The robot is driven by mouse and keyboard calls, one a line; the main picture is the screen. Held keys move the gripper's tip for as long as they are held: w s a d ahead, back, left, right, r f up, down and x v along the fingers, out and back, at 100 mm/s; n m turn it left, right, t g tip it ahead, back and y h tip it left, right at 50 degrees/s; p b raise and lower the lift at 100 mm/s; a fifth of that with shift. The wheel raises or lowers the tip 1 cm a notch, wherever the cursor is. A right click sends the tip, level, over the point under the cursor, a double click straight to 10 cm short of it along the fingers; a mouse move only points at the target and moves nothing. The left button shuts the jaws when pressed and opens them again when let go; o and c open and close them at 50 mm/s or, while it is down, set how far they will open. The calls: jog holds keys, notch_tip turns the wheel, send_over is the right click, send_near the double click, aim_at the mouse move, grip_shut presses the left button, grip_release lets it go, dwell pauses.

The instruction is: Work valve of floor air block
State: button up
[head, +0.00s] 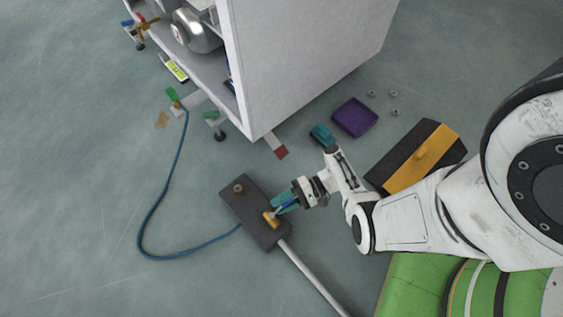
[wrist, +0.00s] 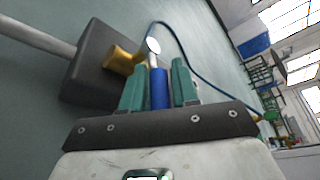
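The floor air block (head: 238,205) is a dark grey box on the floor, with a grey pipe at one end. Its yellow valve body (head: 270,219) is on the end nearest my arm; it also shows in the wrist view (wrist: 119,60). A lever with a blue grip (wrist: 159,90) and a pale metal end stands by the valve. My gripper (head: 287,205) is at the lever, its two teal fingers (wrist: 159,82) on either side of the blue grip. Gaps there are very small, and whether the fingers press on it is unclear.
A blue hose (head: 152,205) runs from the block to the white cabinet (head: 300,60). A purple tray (head: 355,117), a teal block (head: 322,134) and a black-and-yellow box (head: 420,156) lie right of the cabinet. The floor left of the block is clear apart from the hose.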

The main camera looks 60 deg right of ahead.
jog(key=v, duration=1)
jog(key=shift+s+d, duration=0.15)
jog(key=shift+d, duration=0.1)
